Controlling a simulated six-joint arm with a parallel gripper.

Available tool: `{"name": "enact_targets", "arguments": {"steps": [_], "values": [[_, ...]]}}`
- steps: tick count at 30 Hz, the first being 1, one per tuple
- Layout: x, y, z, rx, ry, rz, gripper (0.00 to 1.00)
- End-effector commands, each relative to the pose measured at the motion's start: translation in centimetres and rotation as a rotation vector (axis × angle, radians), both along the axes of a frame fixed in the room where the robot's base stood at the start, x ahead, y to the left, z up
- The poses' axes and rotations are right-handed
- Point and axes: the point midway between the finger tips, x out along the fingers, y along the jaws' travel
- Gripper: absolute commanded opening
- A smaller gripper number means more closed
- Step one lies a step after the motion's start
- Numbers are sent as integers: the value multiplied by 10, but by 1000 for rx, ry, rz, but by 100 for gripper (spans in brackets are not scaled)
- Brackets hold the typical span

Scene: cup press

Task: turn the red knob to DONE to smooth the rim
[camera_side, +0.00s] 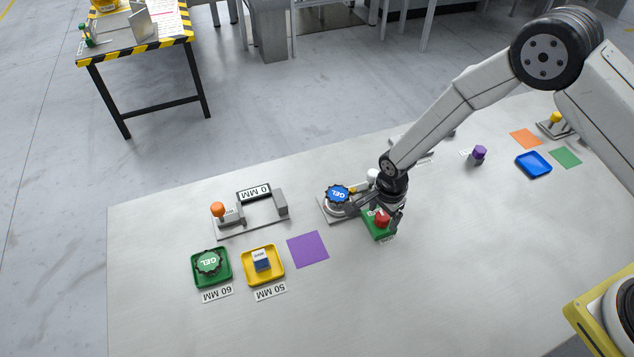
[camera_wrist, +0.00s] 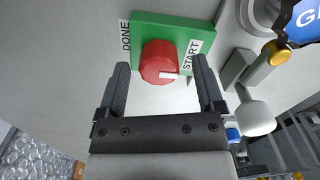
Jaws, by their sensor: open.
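The red knob (camera_wrist: 158,60) sits on a green base (camera_wrist: 150,20) with a DONE label (camera_wrist: 125,36) at its left and a START label (camera_wrist: 193,54) at its right. A white mark on the knob's face lies toward its lower right, on the START side. My gripper (camera_wrist: 160,66) is open, with one finger on each side of the knob; whether the fingers touch it cannot be told. In the side view my gripper (camera_side: 382,212) is right over the red knob (camera_side: 382,220) and partly hides the green base (camera_side: 375,231).
A press with a blue GEL cap (camera_side: 337,194) stands close left of my gripper. Further left are a purple square (camera_side: 308,249), a yellow tray (camera_side: 277,274), a green tray (camera_side: 197,278) and a 0 MM gauge (camera_side: 281,201). The table front is clear.

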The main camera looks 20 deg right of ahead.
Motion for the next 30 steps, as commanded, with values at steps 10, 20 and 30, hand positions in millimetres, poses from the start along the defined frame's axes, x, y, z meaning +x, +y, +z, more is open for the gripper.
{"name": "enact_targets", "arguments": {"steps": [10,20,30], "values": [[0,0,-8,0,-1,0,86],[0,0,-8,0,-1,0,20],[0,0,-7,0,-1,15,0]]}}
